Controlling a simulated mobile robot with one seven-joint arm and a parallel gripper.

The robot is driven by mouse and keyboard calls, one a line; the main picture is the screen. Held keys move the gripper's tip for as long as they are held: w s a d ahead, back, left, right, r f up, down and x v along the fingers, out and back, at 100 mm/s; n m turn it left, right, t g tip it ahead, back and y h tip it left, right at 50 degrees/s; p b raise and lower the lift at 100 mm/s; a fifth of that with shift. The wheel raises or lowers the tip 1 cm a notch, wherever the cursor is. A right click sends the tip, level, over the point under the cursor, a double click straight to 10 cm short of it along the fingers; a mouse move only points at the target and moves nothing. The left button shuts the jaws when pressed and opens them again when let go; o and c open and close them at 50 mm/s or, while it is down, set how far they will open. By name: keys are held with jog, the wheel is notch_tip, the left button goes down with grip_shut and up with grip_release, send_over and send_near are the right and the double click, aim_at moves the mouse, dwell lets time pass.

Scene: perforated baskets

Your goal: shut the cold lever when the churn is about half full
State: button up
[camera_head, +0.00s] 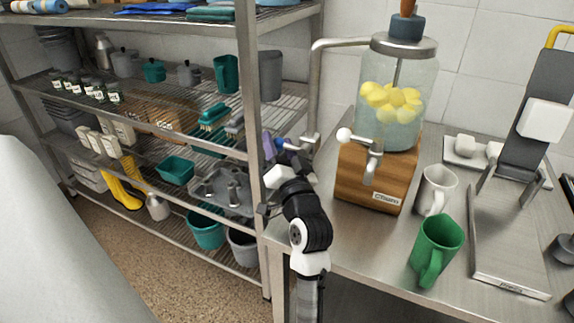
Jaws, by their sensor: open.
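A tall steel pipe tap (315,95) rises at the counter's left edge, with small metal fittings (309,143) low on it. I cannot tell which fitting is the cold lever, or how it is set. No churn can be made out under the spout, and no water stream shows. My gripper (274,168) is at the upper end of my black and white arm, left of the fittings and in front of the shelf rack. It is open, with nothing seen between its fingers. Its small, dark parts overlap the shelf items behind.
A lemon-filled drink dispenser (398,105) on a wooden base (375,180) stands right of the pipe. A loaded wire rack (255,110) stands left.

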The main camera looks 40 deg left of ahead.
jog(key=b+v, duration=0.1)
jog(key=v, duration=1.2)
jog(key=shift+d, duration=0.1)
